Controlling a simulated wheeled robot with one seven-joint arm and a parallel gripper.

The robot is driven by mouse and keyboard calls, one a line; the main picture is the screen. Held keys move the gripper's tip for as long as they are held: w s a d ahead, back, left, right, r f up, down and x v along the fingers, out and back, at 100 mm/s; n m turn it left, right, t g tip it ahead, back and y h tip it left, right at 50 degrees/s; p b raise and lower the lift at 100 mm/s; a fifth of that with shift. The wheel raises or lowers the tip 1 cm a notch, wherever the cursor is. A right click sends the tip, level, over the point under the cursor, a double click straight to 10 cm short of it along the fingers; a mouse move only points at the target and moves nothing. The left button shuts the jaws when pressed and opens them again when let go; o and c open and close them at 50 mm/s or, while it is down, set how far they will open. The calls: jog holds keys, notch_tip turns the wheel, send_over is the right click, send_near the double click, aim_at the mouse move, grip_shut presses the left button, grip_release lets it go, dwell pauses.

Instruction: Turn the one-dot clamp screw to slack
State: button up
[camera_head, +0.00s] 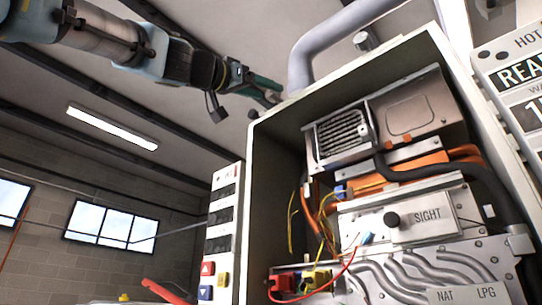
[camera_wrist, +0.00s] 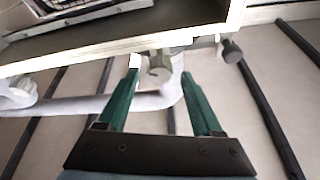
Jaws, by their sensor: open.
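My gripper (camera_head: 264,90) is up at the top left corner of the open heater cabinet (camera_head: 268,122) in the head view. In the wrist view its two green fingers (camera_wrist: 160,78) are apart, with nothing clamped between them. A grey knob-like fitting (camera_wrist: 159,66) shows between the fingertips at the cabinet's edge; I cannot tell whether they touch it. A darker round knob (camera_wrist: 232,51) sits to its right. A grey knob (camera_head: 365,40) stands above the cabinet in the head view. No dot marks are readable, so I cannot tell which is the one-dot clamp screw.
A thick pale pipe (camera_head: 305,60) rises at the cabinet top, close to my gripper; a pale pipe (camera_wrist: 90,104) also passes behind the fingers. Inside are wires, hoses and a SIGHT plate (camera_head: 428,217). A button panel (camera_head: 222,235) stands left. Open room lies further left.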

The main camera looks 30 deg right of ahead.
jog(key=shift+p+x, duration=1.2)
jog(key=shift+x, duration=0.2)
jog(key=shift+c, duration=0.4)
grip_shut()
